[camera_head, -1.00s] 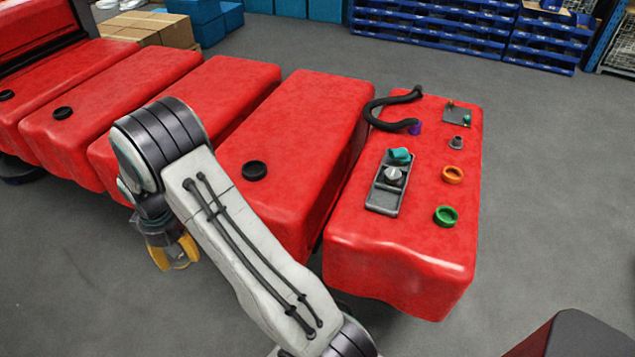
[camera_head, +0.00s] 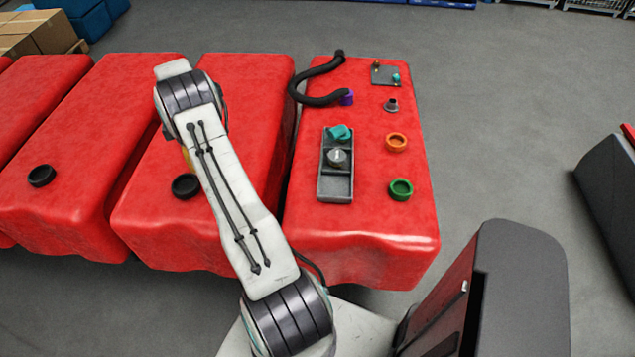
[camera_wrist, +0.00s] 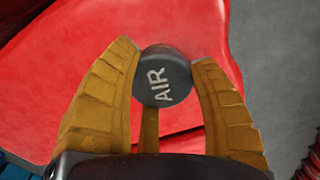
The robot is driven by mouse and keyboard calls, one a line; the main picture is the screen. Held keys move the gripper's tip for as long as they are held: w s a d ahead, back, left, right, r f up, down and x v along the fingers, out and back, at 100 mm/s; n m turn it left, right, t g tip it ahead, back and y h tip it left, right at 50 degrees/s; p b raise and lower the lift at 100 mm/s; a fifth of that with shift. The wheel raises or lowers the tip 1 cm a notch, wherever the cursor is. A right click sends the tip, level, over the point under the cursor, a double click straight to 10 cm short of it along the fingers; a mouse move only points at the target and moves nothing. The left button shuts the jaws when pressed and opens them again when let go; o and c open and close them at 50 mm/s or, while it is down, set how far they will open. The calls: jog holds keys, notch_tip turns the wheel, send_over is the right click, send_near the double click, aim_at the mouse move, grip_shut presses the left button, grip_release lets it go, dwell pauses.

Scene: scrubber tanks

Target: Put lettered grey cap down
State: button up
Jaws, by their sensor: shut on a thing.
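The lettered grey cap (camera_wrist: 163,76) is dark grey, round, and marked "AIR" in pale letters. In the wrist view it sits between the yellow fingers of my gripper (camera_wrist: 170,85), which is shut on it. A red tank surface (camera_wrist: 85,60) lies behind and below it. In the head view my arm hides the gripper and the cap, over the tank (camera_head: 240,85) left of the rightmost one. I cannot tell how high above the tank the cap is.
The rightmost tank (camera_head: 385,225) bears a grey tray (camera_head: 335,187) with a teal piece and a knob, a black hose (camera_head: 318,100), an orange ring (camera_head: 396,142), a green ring (camera_head: 400,189), a small grey fitting (camera_head: 391,105) and a plate (camera_head: 386,76). Black caps (camera_head: 41,176) sit on other tanks.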

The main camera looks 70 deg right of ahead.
jog(key=s+d+n, duration=0.1)
jog(key=s+d, duration=1.4)
jog(key=d, duration=0.5)
jog(key=s+d+f+n, duration=0.1)
jog(key=s+d, duration=0.3)
jog(key=s, duration=0.6)
jog(key=s+d, duration=0.4)
jog(key=s, duration=0.6)
jog(key=shift+w+a+f+b, duration=0.2)
jog(key=shift+a+f+b, duration=1)
jog(key=shift+a+b, duration=0.55)
jog(key=shift+w+a+f+b, duration=0.15)
jog(key=shift+a+f+b, duration=1.15)
jog(key=shift+a, duration=0.8)
jog(key=shift+w+a+f+b, duration=0.2)
jog(key=shift+a+f+b, duration=0.85)
jog(key=shift+a+b, duration=0.8)
jog(key=shift+f+p, duration=0.4)
jog(key=shift+f, duration=1.65)
